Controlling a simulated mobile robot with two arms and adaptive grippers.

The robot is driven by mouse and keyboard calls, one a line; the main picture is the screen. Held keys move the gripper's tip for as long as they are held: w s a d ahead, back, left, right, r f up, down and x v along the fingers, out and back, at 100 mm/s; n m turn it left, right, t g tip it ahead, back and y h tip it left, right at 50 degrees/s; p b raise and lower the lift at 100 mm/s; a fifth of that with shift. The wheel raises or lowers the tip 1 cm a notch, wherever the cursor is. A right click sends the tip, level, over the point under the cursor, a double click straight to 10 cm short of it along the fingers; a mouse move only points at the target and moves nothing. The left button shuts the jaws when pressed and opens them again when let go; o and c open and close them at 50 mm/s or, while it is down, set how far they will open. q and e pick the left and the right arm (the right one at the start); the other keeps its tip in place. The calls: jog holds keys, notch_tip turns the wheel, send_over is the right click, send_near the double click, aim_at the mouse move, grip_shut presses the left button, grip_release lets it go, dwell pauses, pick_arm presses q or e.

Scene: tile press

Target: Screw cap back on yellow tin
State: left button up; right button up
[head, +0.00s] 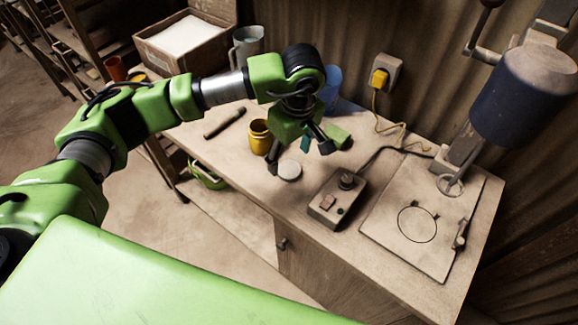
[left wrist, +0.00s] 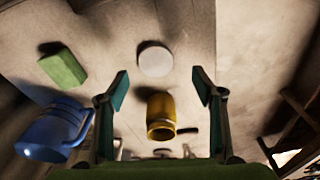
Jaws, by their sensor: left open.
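The yellow tin (head: 260,138) stands upright on the bench with its top open; it also shows in the left wrist view (left wrist: 161,110). A pale round disc, which looks like the cap (head: 290,170), lies flat on the bench to the right and nearer the front edge than the tin; it also shows in the left wrist view (left wrist: 155,60). My left gripper (head: 299,158) is open and empty, above the bench near the cap and tin. In the left wrist view the cap lies beyond the fingertips (left wrist: 162,88), and the tin shows between the fingers. My right gripper is not in view.
A green block (head: 337,136) and a blue mug (head: 331,88) stand behind my left gripper. A control box (head: 338,199) with a knob and a press plate (head: 425,218) are to the right. A dark rod (head: 224,122) lies left of the tin.

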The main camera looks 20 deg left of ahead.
aim_at(289, 169)
pick_arm(q)
jog(key=shift+f, duration=0.3)
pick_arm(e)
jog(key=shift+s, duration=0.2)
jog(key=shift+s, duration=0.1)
pick_arm(q)
jog(key=f+p, duration=0.1)
jog(key=f, duration=0.1)
jog(key=w+f+p, duration=0.1)
jog(key=f, duration=0.1)
jog(key=shift+a+f, duration=0.1)
jog(key=shift+f, duration=0.45)
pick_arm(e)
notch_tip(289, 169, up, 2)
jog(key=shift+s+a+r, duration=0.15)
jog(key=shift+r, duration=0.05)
pick_arm(q)
jog(key=c, duration=0.8)
